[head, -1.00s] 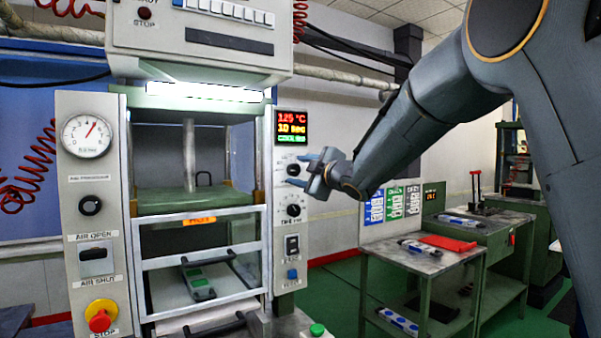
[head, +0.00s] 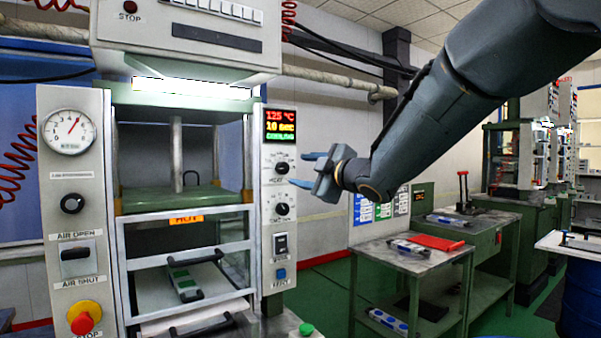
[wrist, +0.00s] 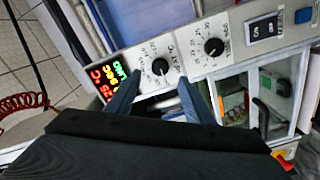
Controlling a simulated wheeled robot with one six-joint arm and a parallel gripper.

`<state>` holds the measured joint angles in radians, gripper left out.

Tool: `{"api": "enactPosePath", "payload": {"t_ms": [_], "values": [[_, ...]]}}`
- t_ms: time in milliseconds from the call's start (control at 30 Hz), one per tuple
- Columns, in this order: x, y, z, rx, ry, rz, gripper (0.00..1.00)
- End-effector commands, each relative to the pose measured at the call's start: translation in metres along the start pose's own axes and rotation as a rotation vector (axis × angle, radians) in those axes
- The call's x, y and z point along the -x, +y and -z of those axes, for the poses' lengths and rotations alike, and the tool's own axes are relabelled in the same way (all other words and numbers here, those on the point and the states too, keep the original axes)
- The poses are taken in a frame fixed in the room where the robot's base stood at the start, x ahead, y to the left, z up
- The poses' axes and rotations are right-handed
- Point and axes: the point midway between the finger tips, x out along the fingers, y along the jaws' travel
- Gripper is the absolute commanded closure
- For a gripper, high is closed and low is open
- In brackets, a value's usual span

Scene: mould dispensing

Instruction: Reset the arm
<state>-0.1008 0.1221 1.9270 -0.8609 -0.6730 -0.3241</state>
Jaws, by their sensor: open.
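My gripper (head: 304,170) is open and empty in the head view, with its two blue fingers pointing left toward the press's control panel. My arm comes in from the upper right. In the wrist view my gripper (wrist: 158,92) shows two spread fingers with nothing between them. Beyond them is the control panel (wrist: 190,52) with two black knobs. The display (head: 280,125) reads 125 °C and 10 sec. The fingertips look near the upper knob (head: 281,168), but I cannot tell whether they touch the panel.
The press (head: 180,95) stands at left, with a mould (head: 188,278) behind its clear guard. A red emergency button (head: 83,321) is at lower left. A metal table (head: 385,262) with a red item (head: 437,242) stands at right. Green floor shows between the press and table.

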Motion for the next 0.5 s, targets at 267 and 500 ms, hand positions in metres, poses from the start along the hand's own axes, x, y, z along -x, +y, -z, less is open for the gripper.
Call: {"api": "enactPosePath", "payload": {"t_ms": [267, 500], "values": [[0.001, -0.002, -0.003, -0.009, -0.012, 0.002, 0.52], [0.038, -0.050, -0.081, -0.222, -0.295, 0.047, 0.52]]}}
